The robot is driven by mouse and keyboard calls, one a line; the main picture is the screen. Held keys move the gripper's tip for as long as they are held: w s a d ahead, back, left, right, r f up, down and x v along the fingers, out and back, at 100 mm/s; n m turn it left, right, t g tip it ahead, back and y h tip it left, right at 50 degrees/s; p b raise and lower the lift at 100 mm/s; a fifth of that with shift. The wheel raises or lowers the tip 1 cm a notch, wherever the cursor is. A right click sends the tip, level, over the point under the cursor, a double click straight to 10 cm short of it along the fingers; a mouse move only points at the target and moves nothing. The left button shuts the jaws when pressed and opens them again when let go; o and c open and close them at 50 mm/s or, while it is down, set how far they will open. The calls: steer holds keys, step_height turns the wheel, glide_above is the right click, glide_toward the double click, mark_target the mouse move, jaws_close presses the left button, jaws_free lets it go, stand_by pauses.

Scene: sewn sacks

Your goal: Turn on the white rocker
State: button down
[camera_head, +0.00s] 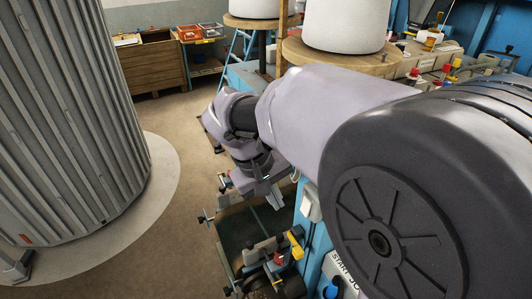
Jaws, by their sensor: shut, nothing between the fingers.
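A white box-like fitting (311,203) sits on the blue side panel of the machine, right of the picture's middle. It may be the white rocker or its housing, but it is too small to tell its position. My gripper (272,199) is a little to the left of this fitting, pointing down and shut with nothing in it. A gap shows between them in the picture; the depth between them is hard to judge. My arm hides part of the machine behind it.
Below my gripper are machine parts with a yellow handle (295,245) and a dark roller. A grey ribbed silo (75,120) stands at left. White drums (343,25) stand behind the arm. Brown floor (190,200) is open between silo and machine.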

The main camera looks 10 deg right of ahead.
mark_target(303, 213)
steer(key=w+d+f, duration=0.2)
steer(key=d+f, duration=0.4)
steer(key=f, duration=0.1)
steer(key=shift+b, duration=0.4)
steer(key=shift+w+d+f, duration=0.1)
steer(key=shift+d, duration=0.2)
steer(key=shift+r+p, duration=0.7)
steer(key=shift+r, duration=0.15)
